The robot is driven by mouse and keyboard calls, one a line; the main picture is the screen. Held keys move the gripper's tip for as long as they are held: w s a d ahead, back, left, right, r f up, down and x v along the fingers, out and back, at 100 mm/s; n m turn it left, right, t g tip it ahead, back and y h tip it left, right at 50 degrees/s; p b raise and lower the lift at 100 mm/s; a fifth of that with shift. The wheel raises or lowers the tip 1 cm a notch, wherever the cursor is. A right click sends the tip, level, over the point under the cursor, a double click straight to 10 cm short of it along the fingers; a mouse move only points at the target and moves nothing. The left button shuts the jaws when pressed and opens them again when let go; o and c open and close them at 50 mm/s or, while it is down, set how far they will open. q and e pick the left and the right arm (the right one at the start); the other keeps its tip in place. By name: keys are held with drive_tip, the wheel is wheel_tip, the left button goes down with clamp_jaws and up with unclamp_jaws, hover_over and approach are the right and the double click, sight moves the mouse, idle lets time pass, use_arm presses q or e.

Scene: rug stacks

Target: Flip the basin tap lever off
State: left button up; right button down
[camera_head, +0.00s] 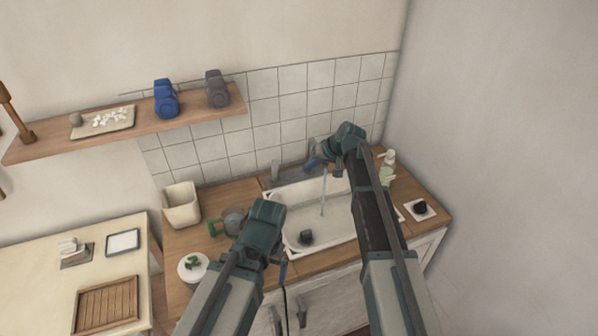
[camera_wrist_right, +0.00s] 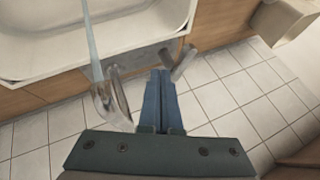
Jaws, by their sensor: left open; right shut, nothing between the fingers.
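The white basin (camera_head: 340,236) is set in a wooden counter, and a thin stream of water (camera_head: 323,192) falls into it from the tap. In the right wrist view the clear-grey spout (camera_wrist_right: 112,98) and the short grey tap lever (camera_wrist_right: 180,62) stand at the basin's back edge. The lever (camera_head: 275,170) also shows in the head view, left of the stream. My right gripper (camera_wrist_right: 160,74) is shut and empty, its blue fingertips close beside the lever; contact cannot be told. My left gripper (camera_head: 283,272) is over the counter's front edge, its fingertips small and partly hidden.
A soap bottle (camera_head: 389,158) and a dark item on a white coaster (camera_head: 419,210) are right. The tiled wall (camera_head: 205,148) is behind.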

sight(274, 179)
drive_tip(key=w+a+f+b, duration=0.3)
drive_tip(key=a+f+b, duration=0.3)
drive_tip(key=a+f, duration=0.1)
drive_tip(key=shift+w+a, duration=0.15)
drive_tip(key=shift+a, duration=0.5)
drive_tip(key=shift+f, duration=0.1)
drive_tip(key=shift+s+a+m+t+h, duration=0.2)
drive_tip(key=shift+a+m, duration=0.25)
drive_tip(key=shift+a, duration=0.2)
drive_tip(key=shift+s+a+m+t+h, duration=0.1)
drive_tip(key=shift+a+m+t+h, duration=0.1)
drive_tip(key=shift+a+m, duration=0.4)
drive_tip(key=shift+s+a+m+t+h, duration=0.2)
drive_tip(key=shift+a+m, duration=0.15)
drive_tip(key=shift+a, duration=0.4)
drive_tip(key=shift+w+d, duration=0.1)
drive_tip(key=shift+d, duration=0.05)
